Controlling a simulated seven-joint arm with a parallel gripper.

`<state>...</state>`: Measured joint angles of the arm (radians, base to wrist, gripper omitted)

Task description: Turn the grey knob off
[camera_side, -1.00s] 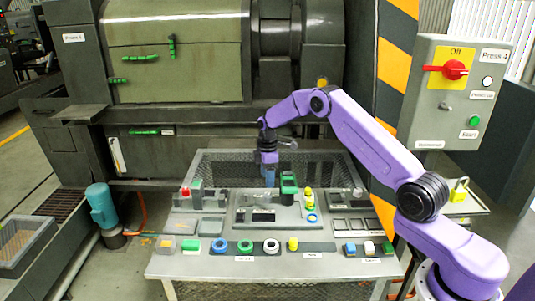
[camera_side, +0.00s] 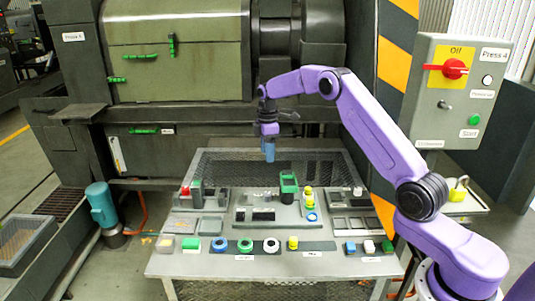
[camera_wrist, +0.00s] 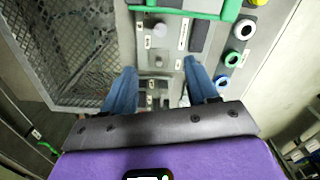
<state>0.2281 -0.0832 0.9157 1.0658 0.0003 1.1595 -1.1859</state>
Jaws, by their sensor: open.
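My gripper (camera_side: 269,153) hangs with its blue fingers down above the back of the workbench in the side view. Its two fingers (camera_wrist: 161,82) are spread apart, with nothing held between them in the wrist view. A pale grey round knob (camera_wrist: 159,30) sits on the grey panel ahead of the fingertips, with a smaller grey round part (camera_wrist: 158,62) closer to them. A small grey knob (camera_side: 445,105) also shows on the control box at the right, well away from my gripper. I cannot tell which knob the task means.
The workbench (camera_side: 200,263) carries coloured rings, blocks and trays. A green-framed part (camera_side: 288,183) stands just right of my gripper. Wire mesh (camera_wrist: 60,45) lies left of the fingers. The control box (camera_side: 425,70) has a red switch (camera_side: 455,68). The press (camera_side: 175,70) stands behind.

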